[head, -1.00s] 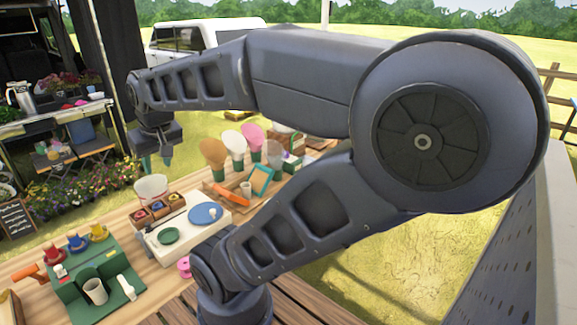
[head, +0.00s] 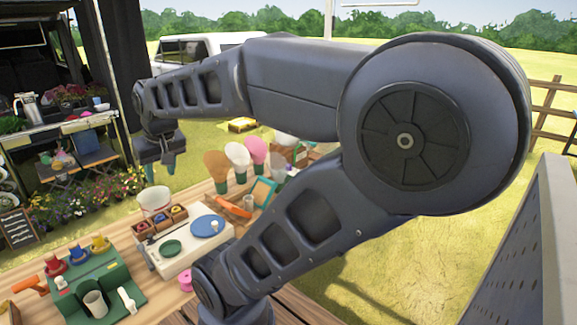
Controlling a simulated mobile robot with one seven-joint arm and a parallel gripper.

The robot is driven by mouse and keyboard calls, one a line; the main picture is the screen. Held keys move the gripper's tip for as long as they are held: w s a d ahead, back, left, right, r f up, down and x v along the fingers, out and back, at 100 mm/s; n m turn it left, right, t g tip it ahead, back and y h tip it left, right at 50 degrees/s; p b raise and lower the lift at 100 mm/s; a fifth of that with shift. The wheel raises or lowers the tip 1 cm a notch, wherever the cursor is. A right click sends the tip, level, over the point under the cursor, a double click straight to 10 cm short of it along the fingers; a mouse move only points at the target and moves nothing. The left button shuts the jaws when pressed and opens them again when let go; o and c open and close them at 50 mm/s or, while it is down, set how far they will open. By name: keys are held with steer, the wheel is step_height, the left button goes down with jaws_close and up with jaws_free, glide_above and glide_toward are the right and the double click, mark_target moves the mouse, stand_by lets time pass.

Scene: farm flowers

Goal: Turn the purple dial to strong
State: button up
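I cannot make out a purple dial or a "strong" mark in the head view. A green stand (head: 125,262) at the lower left carries a red, a blue and a yellow piece on top. It has a white cup (head: 95,303) and a white lever-like part (head: 127,300) at its front. A small pink round thing (head: 185,281) is partly behind my arm's base. My gripper (head: 161,176) hangs at the left, above and beyond a white bowl (head: 154,198). Its two fingers are apart with nothing between them.
A white board (head: 190,257) holds a green and a blue plate (head: 207,226). Paper-wrapped cones (head: 237,155) stand farther back. My arm hides much of the table's right part.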

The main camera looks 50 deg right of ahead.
steer(key=w+d+r+m+g+y, duration=0.1)
steer(key=w+d+r+m, duration=0.2)
steer(key=w+d+m, duration=1.15)
steer(key=w+d+f+m, duration=0.1)
steer(key=w+d, duration=0.3)
steer(key=d, duration=0.3)
steer(key=w+d+f+m, duration=0.15)
steer(key=w+d, duration=0.25)
steer(key=d, duration=0.4)
steer(key=m+g+h, duration=0.1)
steer(key=m+g, duration=0.2)
steer(key=m, duration=1.1)
glide_above(289, 165)
step_height(289, 165, down, 22)
step_height(289, 165, down, 10)
steer(key=shift+w+f, duration=0.15)
steer(key=shift+f, duration=0.05)
